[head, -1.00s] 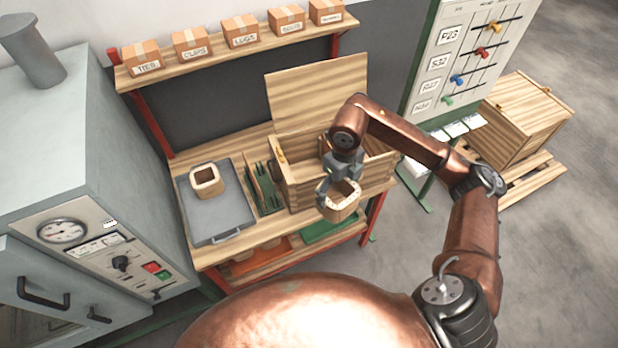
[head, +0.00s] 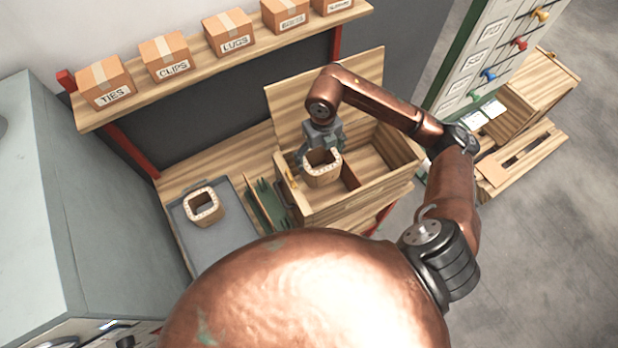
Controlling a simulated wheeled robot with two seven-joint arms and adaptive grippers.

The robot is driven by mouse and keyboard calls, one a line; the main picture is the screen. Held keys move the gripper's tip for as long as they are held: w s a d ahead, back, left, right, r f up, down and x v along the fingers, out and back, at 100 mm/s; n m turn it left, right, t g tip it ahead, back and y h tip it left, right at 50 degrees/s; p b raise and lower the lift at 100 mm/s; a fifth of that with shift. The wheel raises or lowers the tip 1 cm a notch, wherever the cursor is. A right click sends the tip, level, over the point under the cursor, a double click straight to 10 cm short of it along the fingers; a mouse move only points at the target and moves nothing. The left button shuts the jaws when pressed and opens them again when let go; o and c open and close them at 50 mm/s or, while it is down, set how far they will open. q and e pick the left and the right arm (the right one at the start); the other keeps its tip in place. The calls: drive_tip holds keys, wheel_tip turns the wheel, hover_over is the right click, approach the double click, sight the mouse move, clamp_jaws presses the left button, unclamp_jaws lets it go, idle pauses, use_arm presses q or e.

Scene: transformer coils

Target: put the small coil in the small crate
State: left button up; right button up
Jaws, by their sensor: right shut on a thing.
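My right gripper (head: 321,148) is shut on a tan, square-sided hollow coil (head: 322,177), held upright by its far side. The coil is over the left part of the open wooden crate (head: 372,197) on the bench. Its lower part overlaps the crate's inside and left compartment, and I cannot tell whether it touches the floor or walls. A divider (head: 349,176) shows inside the crate, with the compartment to its right empty. A similar coil (head: 190,207) stands on the grey tray (head: 228,229) at the left. My left gripper is out of view.
The crate's raised lid (head: 290,105) stands behind my gripper. Green slotted pieces (head: 264,205) sit between tray and crate. A shelf (head: 195,82) with labelled cardboard boxes runs above. A larger wooden crate (head: 540,82) stands on a pallet at the right.

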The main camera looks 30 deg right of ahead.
drive_tip(key=f, duration=0.6)
drive_tip(key=f+p, duration=0.1)
drive_tip(key=f, duration=0.5)
drive_tip(key=f+p, duration=0.1)
drive_tip(key=f, duration=0.5)
drive_tip(key=shift+s+f, duration=0.15)
drive_tip(key=shift+s, duration=0.3)
drive_tip(key=shift+w+f, duration=0.1)
drive_tip(key=shift+w, duration=0.05)
drive_tip(key=o, duration=1.3)
drive_tip(key=shift+o, duration=0.7)
drive_tip(key=shift+r, duration=0.25)
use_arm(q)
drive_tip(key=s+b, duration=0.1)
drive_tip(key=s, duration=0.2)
use_arm(e)
wheel_tip(320, 180, up, 12)
